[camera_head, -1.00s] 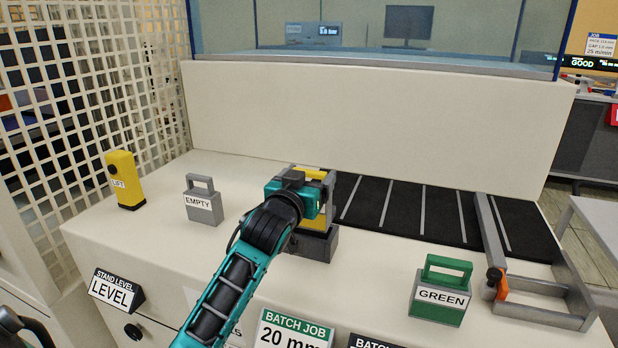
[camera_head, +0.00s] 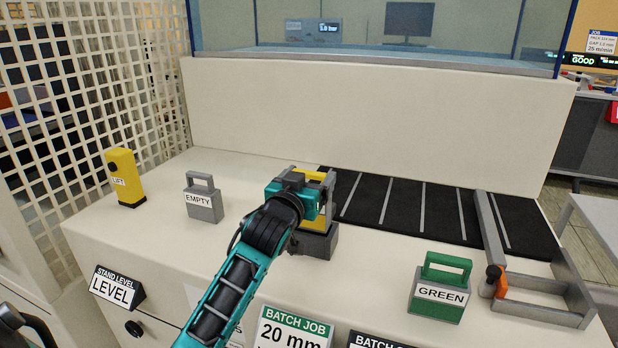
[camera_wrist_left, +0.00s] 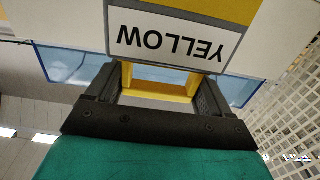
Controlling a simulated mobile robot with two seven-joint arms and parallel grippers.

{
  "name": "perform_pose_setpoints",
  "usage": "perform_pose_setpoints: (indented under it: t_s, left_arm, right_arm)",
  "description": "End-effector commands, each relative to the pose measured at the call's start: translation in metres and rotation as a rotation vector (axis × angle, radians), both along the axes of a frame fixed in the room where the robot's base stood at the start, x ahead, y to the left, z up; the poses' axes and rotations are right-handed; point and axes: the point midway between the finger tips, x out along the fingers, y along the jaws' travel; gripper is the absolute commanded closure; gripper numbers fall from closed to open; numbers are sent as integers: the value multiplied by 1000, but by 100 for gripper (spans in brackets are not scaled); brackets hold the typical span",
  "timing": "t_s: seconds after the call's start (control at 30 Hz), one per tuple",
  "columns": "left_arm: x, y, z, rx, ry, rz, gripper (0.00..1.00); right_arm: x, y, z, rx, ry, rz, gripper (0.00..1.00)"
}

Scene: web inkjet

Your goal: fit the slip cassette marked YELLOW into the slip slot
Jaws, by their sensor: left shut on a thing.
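The slip cassette marked YELLOW (camera_wrist_left: 178,40) shows its label upside down in the left wrist view, with its yellow handle between my fingers. My left gripper (camera_head: 312,192) is shut on that handle. In the head view the yellow cassette (camera_head: 322,176) is mostly hidden behind my gripper. It stands over a dark grey block (camera_head: 318,242), which may be the slip slot. I cannot tell from here whether the cassette is seated in it.
A grey EMPTY cassette (camera_head: 203,200) stands to the left and a green GREEN cassette (camera_head: 440,290) to the right. A yellow LIFT post (camera_head: 125,178) is at far left. A black striped belt (camera_head: 400,205) lies behind, with a grey frame (camera_head: 540,300) at right.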

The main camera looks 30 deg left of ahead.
Motion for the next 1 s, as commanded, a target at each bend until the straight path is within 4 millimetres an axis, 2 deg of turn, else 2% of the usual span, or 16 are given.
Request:
perform_pose_setpoints:
  t_s: [1.0]
  left_arm:
    - [0, 0, -25, 1, -3, 0, 83]
  right_arm:
    - [0, 0, -14, -1, 0, -1, 32]
